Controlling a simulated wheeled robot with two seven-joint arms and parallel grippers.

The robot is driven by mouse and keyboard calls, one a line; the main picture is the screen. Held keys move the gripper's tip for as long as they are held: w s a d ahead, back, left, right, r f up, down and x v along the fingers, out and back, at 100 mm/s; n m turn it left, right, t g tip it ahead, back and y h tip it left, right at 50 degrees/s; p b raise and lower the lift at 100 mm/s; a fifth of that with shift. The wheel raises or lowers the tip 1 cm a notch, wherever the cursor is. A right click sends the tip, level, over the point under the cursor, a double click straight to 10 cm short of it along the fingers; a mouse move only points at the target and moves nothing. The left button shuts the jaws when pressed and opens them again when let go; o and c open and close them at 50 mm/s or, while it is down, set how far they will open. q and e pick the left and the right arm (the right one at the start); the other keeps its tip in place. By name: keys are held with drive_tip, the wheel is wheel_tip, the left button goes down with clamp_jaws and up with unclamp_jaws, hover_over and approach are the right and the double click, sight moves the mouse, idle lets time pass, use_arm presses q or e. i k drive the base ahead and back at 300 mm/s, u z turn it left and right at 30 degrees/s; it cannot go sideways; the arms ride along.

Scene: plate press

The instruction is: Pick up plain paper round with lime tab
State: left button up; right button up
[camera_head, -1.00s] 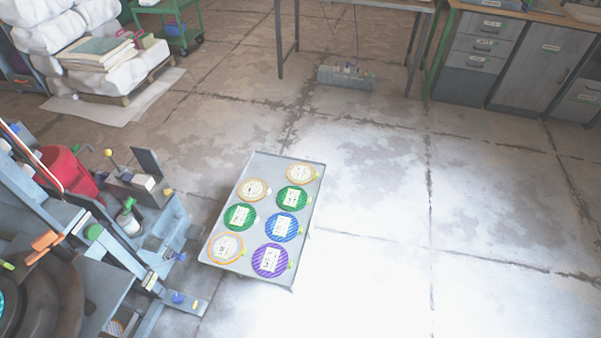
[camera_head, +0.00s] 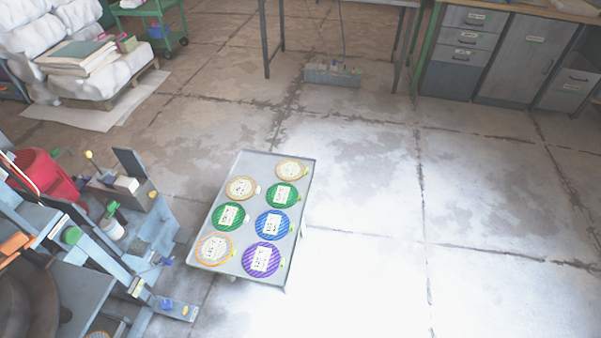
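A grey tray (camera_head: 205,268) holds several flat rounds in two columns, each with a pale printed label. A tan-rimmed pale round (camera_head: 292,170) lies at the far right corner, with a small yellow-green tab at its right edge. Another tan-rimmed round (camera_head: 241,188) lies at the far left with a whitish tab. An orange-rimmed pale round (camera_head: 215,249) lies at the near left; its tab is too small to tell its colour surely. Neither of my grippers is in view.
Green rounds (camera_head: 230,216), a blue round (camera_head: 273,224) and a purple round (camera_head: 262,260) share the tray. A machine with a grey frame and a red drum (camera_head: 47,177) stands at left. Cabinets (camera_head: 515,62) stand at the back right. The floor right of the tray is clear.

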sight(290, 170)
drive_tip(key=z, duration=1.25)
drive_tip(key=i, duration=3)
drive_tip(key=u, duration=1.9)
drive_tip(key=i, duration=1.95)
drive_tip(key=u, duration=4.3)
